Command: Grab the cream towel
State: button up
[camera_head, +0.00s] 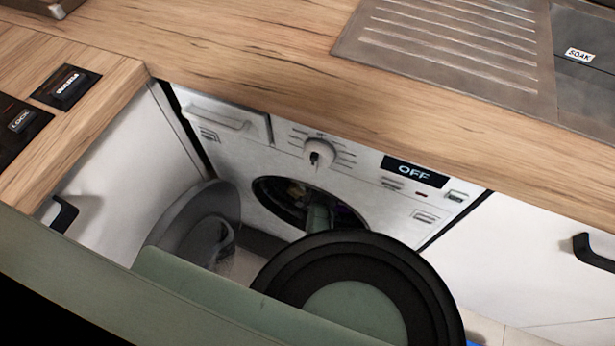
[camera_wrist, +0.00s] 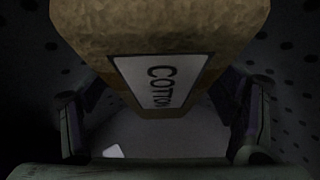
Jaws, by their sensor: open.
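A tan-cream cloth (camera_wrist: 160,30) with a white label (camera_wrist: 160,80) reading "COTTON" fills the upper middle of the wrist view; it appears to be the cream towel. My gripper (camera_wrist: 162,112) is open, with one finger on each side of the label end of the cloth. I cannot tell whether the fingers touch it. Dark, perforated drum walls (camera_wrist: 285,45) surround them. In the head view, my arm reaches into the round opening of the washing machine (camera_head: 265,165), and the gripper and towel cannot be made out there.
The machine's round door (camera_head: 190,222) stands open at the left of the opening. The display (camera_head: 414,172) reads "OFF". A wooden worktop (camera_head: 250,45) overhangs the machine. White cabinet fronts with black handles flank it. A small white patch (camera_wrist: 113,151) shows low in the wrist view.

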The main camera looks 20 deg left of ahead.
jog(key=shift+w+a+f, duration=0.2)
jog(key=shift+w+f, duration=0.05)
jog(key=shift+f, duration=0.05)
jog(key=shift+r, duration=0.1)
jog(key=c, duration=1.3)
jog(key=shift+c, duration=0.6)
jog(key=shift+r, duration=0.15)
